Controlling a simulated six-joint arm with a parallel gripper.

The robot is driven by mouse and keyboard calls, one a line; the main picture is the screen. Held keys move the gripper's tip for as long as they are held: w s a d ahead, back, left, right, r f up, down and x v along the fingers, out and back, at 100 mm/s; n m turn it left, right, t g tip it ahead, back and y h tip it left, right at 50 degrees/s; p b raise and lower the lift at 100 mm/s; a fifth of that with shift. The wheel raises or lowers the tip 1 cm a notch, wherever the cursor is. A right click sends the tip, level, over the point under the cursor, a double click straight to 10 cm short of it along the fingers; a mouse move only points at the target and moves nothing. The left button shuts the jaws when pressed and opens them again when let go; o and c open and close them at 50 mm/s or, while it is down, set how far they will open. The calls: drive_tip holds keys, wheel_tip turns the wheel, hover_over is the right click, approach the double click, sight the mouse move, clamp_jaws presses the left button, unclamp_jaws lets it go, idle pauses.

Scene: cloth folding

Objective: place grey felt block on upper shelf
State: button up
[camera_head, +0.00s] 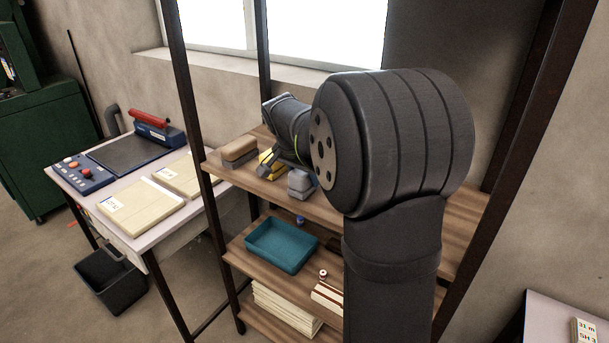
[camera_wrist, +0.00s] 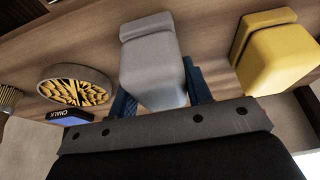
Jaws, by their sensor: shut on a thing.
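The grey felt block (camera_head: 300,185) is at the upper shelf (camera_head: 338,213), near its front edge, with a lighter top layer. In the wrist view the grey block (camera_wrist: 152,62) sits between the two blue fingers of my gripper (camera_wrist: 160,95), which is shut on it. I cannot tell whether its underside touches the shelf.
A yellow block (camera_wrist: 278,58) stands beside the grey one, and a tan block (camera_head: 238,152) lies further left. A round yellow-patterned thing (camera_wrist: 75,85) and a blue chalk box (camera_wrist: 70,117) are close by. A teal tray (camera_head: 282,246) is on the shelf below.

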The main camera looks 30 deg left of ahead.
drive_tip(key=shift+f, duration=0.2)
drive_tip(key=o, duration=1)
drive_tip(key=v, duration=1.2)
drive_tip(key=shift+r, duration=0.2)
